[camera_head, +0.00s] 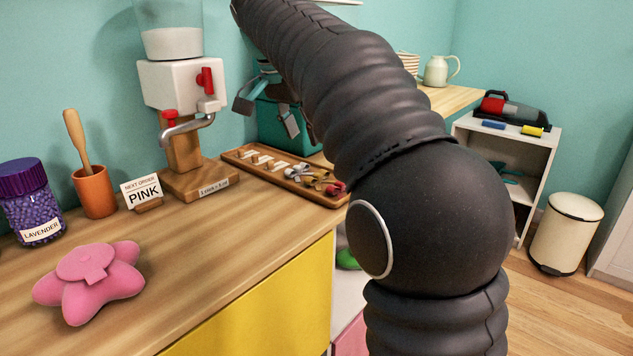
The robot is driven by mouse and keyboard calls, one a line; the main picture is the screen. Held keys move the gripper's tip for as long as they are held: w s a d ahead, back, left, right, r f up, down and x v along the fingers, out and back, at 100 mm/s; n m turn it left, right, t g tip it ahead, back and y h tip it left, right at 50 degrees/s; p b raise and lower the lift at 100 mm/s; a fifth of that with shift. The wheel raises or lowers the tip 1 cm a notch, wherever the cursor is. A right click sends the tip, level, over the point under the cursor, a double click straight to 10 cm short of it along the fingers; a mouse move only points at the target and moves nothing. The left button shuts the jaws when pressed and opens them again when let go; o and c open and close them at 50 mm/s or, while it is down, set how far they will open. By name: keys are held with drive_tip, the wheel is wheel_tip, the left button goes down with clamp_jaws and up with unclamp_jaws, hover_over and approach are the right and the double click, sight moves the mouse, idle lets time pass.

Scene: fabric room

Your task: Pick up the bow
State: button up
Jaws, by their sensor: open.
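My gripper (267,112) shows partly behind my black arm, at the back of the counter in front of a dark green box. Its grey fingers are spread apart with nothing seen between them. A wooden tray (248,155) lies on the counter below and to the right of the gripper. Small looped pieces (318,180) in grey, tan and red lie at its right end; they may be bows, but they are too small to tell. The red piece (335,188) is at the tray's right edge, close to my arm in the picture. My gripper is apart from them.
A pink star-shaped plush (92,283) lies at the front left. A lavender jar (33,203), an orange cup (95,192), a PINK sign (142,191) and a dispenser (180,100) stand behind it. The green box (268,122) stands behind the tray. My arm hides the counter's right part.

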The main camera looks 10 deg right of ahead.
hover_over(317, 174)
drive_tip(key=a, duration=0.2)
drive_tip(key=f, duration=0.3)
drive_tip(key=s+f, duration=0.1)
drive_tip(key=f, duration=0.1)
drive_tip(key=shift+d+b, duration=0.15)
drive_tip(key=shift+b, duration=0.25)
drive_tip(key=shift+b+x, duration=0.45)
drive_tip(key=shift+x, duration=2.1)
drive_tip(key=shift+s, duration=0.1)
drive_tip(key=c, duration=0.8)
